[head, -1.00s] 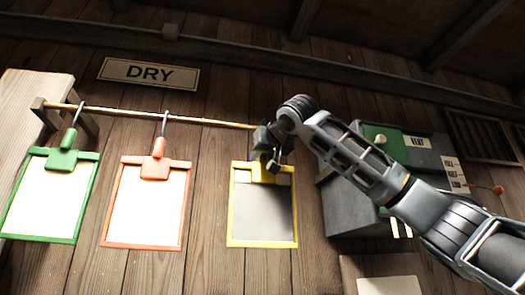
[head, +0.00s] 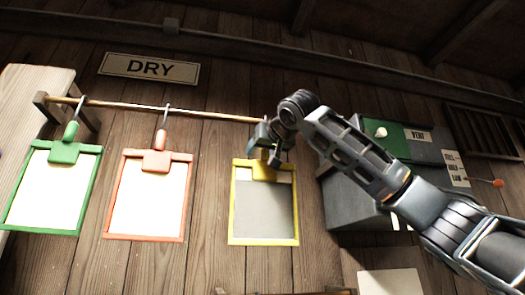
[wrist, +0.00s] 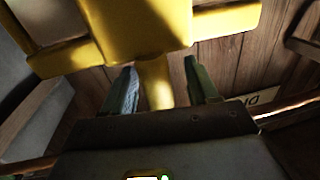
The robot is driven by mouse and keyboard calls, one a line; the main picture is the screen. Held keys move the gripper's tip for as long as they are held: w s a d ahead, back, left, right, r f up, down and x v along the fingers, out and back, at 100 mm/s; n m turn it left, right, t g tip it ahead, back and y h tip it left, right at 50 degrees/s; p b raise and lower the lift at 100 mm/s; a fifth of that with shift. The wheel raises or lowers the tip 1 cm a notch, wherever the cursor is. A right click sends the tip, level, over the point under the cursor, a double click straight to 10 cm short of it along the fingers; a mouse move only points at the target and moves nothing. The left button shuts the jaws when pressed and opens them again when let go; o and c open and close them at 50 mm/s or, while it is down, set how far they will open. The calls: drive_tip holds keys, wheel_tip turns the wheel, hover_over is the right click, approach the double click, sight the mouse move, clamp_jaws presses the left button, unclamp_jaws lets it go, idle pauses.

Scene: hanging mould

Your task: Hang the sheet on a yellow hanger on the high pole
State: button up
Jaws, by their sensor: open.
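The yellow hanger (head: 264,202) is a yellow frame with a clip at its top and a sheet inside, partly in grey shadow. It hangs below the right end of the high pole (head: 190,113). My gripper (head: 274,150) is at the top of this hanger. In the wrist view my gripper (wrist: 165,88) is open, with one finger on each side of the yellow stem (wrist: 156,82). The yellow clip (wrist: 145,25) fills the upper part of that view. My gripper hides the hanger's hook, so I cannot tell whether it rests on the pole.
A green hanger (head: 50,188) and an orange-red hanger (head: 148,196) with white sheets hang from the pole to the left. A DRY sign (head: 149,68) is above. A grey box (head: 362,195) with a green panel stands right. A pale sheet (head: 390,283) lies at the bottom.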

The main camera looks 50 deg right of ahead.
drive_tip(key=b+v, duration=0.2)
drive_tip(key=v, duration=0.5)
drive_tip(key=shift+s+a, duration=0.2)
drive_tip(key=shift+s, duration=0.15)
